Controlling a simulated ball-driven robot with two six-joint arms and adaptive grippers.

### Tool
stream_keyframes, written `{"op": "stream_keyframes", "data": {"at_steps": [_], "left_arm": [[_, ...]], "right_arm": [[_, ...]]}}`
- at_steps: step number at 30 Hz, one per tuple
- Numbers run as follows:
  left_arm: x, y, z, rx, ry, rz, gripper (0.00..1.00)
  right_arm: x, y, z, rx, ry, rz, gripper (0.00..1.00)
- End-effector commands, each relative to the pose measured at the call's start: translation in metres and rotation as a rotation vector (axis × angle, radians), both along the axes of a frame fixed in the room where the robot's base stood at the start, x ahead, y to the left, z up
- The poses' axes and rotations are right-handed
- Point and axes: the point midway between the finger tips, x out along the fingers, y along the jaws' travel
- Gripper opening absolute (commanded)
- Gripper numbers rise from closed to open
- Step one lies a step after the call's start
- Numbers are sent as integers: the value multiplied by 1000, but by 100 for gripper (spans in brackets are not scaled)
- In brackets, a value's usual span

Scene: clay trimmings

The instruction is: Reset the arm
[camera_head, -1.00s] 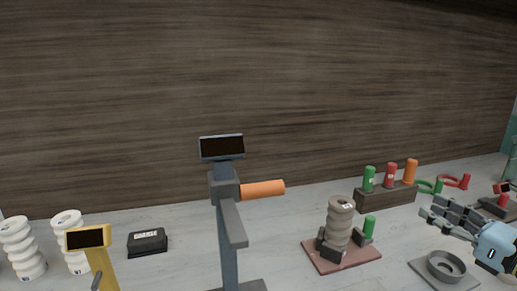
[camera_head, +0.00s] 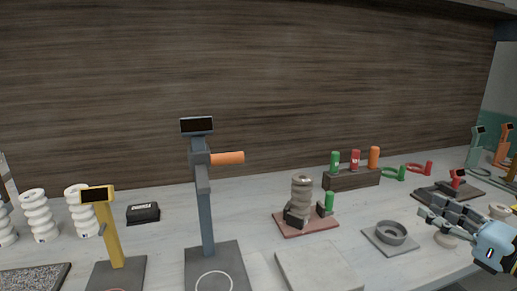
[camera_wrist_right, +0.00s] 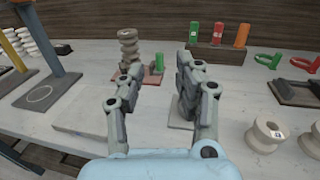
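My right gripper (camera_head: 447,216) comes in at the right edge of the head view, above the table's right part. In the right wrist view the same gripper (camera_wrist_right: 158,80) has its two fingers spread apart with nothing between them. A grey round dish on a square plate (camera_head: 390,234) lies just left of it in the head view. My left gripper is not in view.
A stack of grey rings (camera_head: 301,190) stands on a reddish base (camera_head: 290,228). A dark rack (camera_head: 340,181) holds green, red and orange cylinders. A tall grey stand (camera_head: 205,215) and a yellow stand (camera_head: 112,235) rise at left. A pale flat slab (camera_head: 320,270) lies in front.

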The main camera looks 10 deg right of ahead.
Motion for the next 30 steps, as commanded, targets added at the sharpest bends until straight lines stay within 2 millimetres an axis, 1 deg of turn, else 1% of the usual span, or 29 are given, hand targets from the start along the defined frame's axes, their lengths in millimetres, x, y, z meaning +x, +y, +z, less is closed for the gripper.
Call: {"op": "stream_keyframes", "data": {"at_steps": [1, 2, 7, 11, 12, 14, 17, 18, 20, 23, 24, 26, 27, 29, 30], "left_arm": [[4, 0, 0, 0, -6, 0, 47], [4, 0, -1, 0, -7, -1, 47], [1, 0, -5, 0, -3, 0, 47], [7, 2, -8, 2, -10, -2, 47], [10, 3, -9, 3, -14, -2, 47], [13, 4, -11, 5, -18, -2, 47], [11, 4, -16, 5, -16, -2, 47], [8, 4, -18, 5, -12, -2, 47], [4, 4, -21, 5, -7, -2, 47], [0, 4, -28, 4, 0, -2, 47], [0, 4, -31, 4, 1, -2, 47], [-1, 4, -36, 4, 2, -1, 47], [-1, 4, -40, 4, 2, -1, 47], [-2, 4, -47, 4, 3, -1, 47], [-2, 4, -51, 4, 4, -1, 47]], "right_arm": [[0, 0, 0, 0, 0, 0, 34], [0, -2, -4, 12, 9, -6, 34], [-3, -12, -31, 106, 76, -51, 34], [-7, -21, -54, 191, 132, -91, 34], [-9, -25, -64, 225, 155, -109, 34], [-11, -30, -78, 278, 187, -136, 34], [-19, -39, -108, 385, 251, -192, 34], [-22, -42, -122, 436, 279, -219, 34], [-29, -48, -143, 515, 321, -263, 34], [-44, -56, -186, 670, 399, -353, 34], [-52, -59, -207, 746, 433, -399, 34], [-68, -62, -242, 874, 487, -481, 34], [-82, -63, -269, 975, 526, -547, 34], [-106, -62, -313, 1139, 580, -663, 34], [-124, -59, -342, 1252, 610, -746, 34]]}}
